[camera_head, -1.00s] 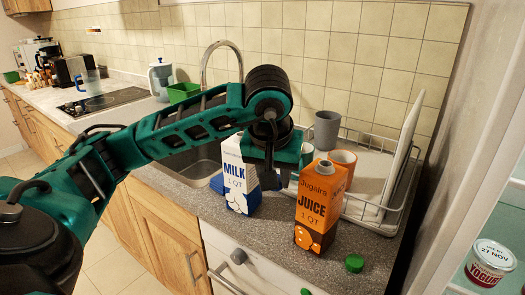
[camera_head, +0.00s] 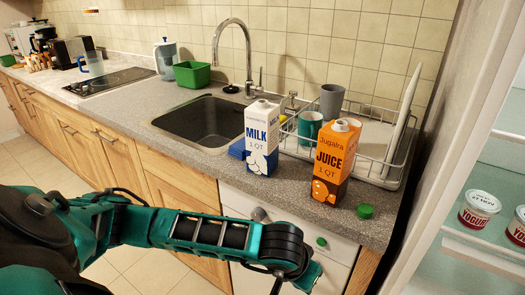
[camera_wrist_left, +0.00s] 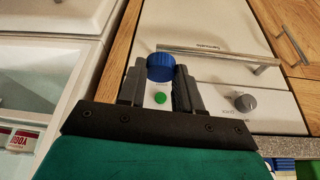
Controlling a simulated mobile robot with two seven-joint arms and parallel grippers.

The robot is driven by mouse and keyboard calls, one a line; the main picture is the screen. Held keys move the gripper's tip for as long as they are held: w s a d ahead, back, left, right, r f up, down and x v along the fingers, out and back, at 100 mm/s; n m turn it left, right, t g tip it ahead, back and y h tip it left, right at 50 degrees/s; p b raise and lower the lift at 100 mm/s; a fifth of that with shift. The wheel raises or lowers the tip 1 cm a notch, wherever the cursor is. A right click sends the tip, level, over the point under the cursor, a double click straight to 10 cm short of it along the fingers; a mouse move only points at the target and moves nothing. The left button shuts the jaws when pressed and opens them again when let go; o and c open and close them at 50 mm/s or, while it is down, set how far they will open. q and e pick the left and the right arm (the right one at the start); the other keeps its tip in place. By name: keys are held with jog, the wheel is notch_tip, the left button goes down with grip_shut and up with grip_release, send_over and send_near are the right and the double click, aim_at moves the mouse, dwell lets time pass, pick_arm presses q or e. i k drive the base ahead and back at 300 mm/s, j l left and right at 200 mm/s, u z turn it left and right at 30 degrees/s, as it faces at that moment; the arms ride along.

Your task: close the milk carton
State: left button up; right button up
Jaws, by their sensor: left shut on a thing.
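The white and blue milk carton (camera_head: 262,140) stands upright on the counter, right of the sink. Its top spout shows no coloured cap. My left gripper (camera_wrist_left: 158,78) is shut on a blue cap (camera_wrist_left: 160,67), held between its fingertips. In the head view my left arm is low, in front of the counter, with its wrist at the bottom edge; the fingers and cap cannot be made out there. The gripper is apart from the carton, below counter height. My right gripper is not in view.
An orange juice carton (camera_head: 334,165) stands just right of the milk. A green cap (camera_head: 365,211) lies near the counter's front edge. A dish rack (camera_head: 385,178) is behind, and a blue object (camera_head: 237,149) is left of the milk. The fridge shelf (camera_head: 480,247) is at right.

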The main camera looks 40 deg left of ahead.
aim_at(261, 118)
jog(key=j+z, duration=0.1)
jog(key=j, duration=0.35)
jog(key=k+j+z, duration=0.15)
jog(key=j, duration=0.25)
jog(key=j+z, duration=0.1)
jog(key=j, duration=0.35)
jog(key=k+j+z, duration=0.15)
jog(key=j, duration=0.25)
jog(key=k+j+z, duration=0.1)
jog(key=j, duration=0.3)
jog(key=k+j+z, duration=0.15)
jog(key=j, duration=0.25)
jog(key=k+j+z, duration=0.1)
jog(key=j, duration=0.25)
jog(key=k+j+z, duration=0.15)
jog(key=k+j, duration=0.1)
jog(key=j, duration=0.1)
